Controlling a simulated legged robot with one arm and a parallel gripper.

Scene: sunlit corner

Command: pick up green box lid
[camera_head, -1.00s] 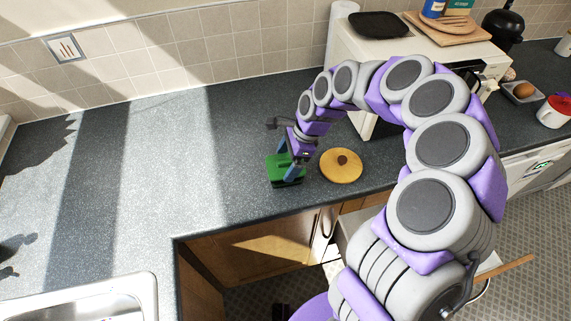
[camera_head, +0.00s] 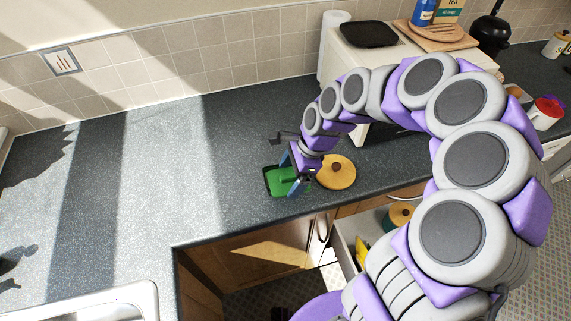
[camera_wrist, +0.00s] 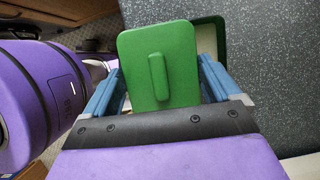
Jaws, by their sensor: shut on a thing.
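The green box lid (camera_wrist: 160,45) is a flat rounded rectangle with a raised bar handle. In the wrist view it lies between the two blue fingers of my gripper (camera_wrist: 162,68), which is shut on it. The green box (camera_wrist: 223,45) shows behind the lid to the right, with part of its pale inside uncovered, so the lid is offset from it. In the head view the lid (camera_head: 287,174) is at my gripper (camera_head: 290,176), over the box (camera_head: 268,187) on the dark counter. The gap between lid and box is hard to judge.
A round yellow wooden lid (camera_head: 336,172) with a dark knob lies just right of the box. A white microwave (camera_head: 345,72) stands behind. The counter (camera_head: 170,160) to the left is clear up to the sink (camera_head: 120,300). An open drawer (camera_head: 345,255) shows below.

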